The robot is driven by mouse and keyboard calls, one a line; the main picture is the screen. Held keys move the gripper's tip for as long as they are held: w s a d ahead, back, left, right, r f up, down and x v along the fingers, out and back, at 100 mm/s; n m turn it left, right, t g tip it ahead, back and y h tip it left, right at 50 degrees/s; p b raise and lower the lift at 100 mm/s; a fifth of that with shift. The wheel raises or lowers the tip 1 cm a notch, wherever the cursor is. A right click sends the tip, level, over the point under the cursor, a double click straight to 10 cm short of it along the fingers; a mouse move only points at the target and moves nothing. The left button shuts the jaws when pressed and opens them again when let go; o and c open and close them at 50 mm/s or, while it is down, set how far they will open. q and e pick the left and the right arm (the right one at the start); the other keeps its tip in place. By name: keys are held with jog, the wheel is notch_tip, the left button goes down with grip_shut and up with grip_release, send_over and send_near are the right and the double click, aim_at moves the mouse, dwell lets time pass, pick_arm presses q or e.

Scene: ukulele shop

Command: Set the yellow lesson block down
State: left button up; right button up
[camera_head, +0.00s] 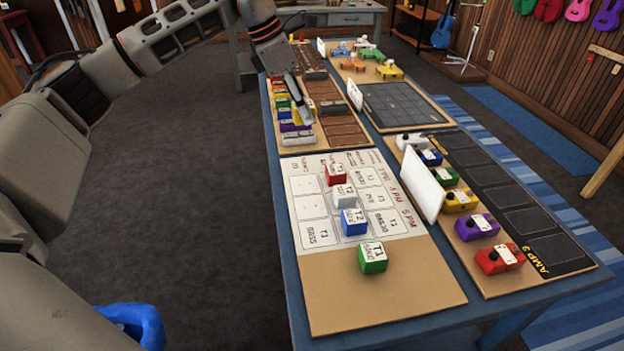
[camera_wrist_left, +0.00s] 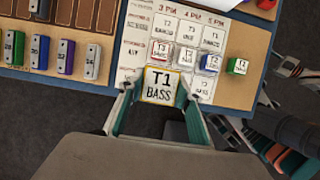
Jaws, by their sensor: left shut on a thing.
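On the board stand a red block (camera_head: 336,174), a white block (camera_head: 344,197), a blue block (camera_head: 354,223) and a green block (camera_head: 372,258).
A white upright card (camera_head: 428,193) stands between the schedule board and a pedal board with several coloured pedals (camera_head: 477,227). Beyond the schedule is a board with numbered coloured pieces (camera_head: 297,127). The schedule board's near end is bare. The blue table's edge (camera_head: 283,225) runs along the left.

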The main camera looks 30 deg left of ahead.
pick_arm(q)
jog(key=b, duration=0.2)
send_over(310, 184)
jog(key=a, duration=0.1)
jog(key=f, duration=1.4)
jog(key=shift+s+a+f, duration=0.1)
jog(key=shift+s+f, duration=0.25)
jog(key=shift+f, duration=2.5)
jog(key=shift+r, duration=0.1)
pick_arm(e)
jog(key=shift+w+d+f, duration=0.1)
jog(key=shift+d+f, duration=0.15)
jog(key=shift+f, duration=0.25)
jog(key=shift+w+d+f, duration=0.1)
jog(key=shift+d+f, duration=0.15)
jog(key=shift+f, duration=0.2)
pick_arm(q)
jog(key=o, duration=1.1)
